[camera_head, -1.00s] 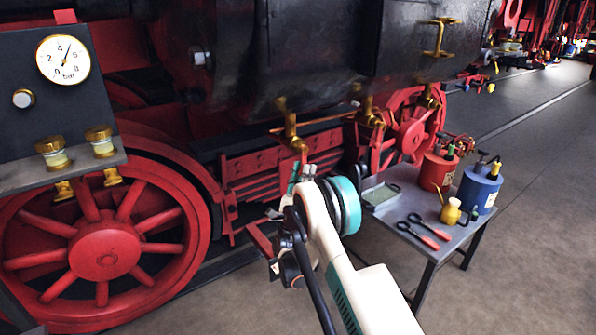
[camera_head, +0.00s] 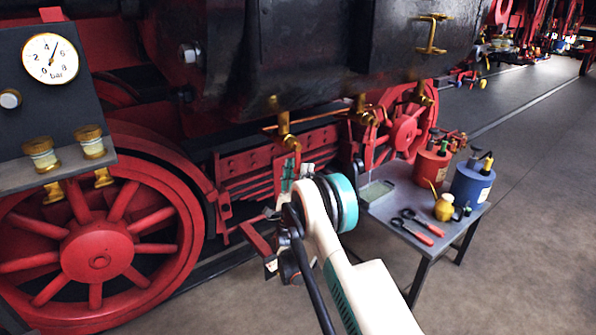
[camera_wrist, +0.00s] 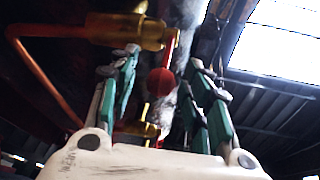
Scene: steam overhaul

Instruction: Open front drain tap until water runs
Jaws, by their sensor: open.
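A brass drain tap (camera_head: 285,127) hangs under the black cylinder, just above my gripper (camera_head: 290,172). In the wrist view, a brass tap body (camera_wrist: 125,30) lies across the top, with a red lever and ball knob (camera_wrist: 161,81) hanging from its right end. My open gripper (camera_wrist: 165,70) has its teal fingers on either side of the knob, with visible gaps; it holds nothing. I cannot tell whether water runs from the nearest tap.
A small table at right carries a shallow tray (camera_head: 376,193), red-handled pliers (camera_head: 417,224), a yellow oil can (camera_head: 446,207), a red can (camera_head: 432,166) and a blue can (camera_head: 472,184). A gauge panel (camera_head: 50,95) and red wheel (camera_head: 98,250) stand left. Floor is clear at right.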

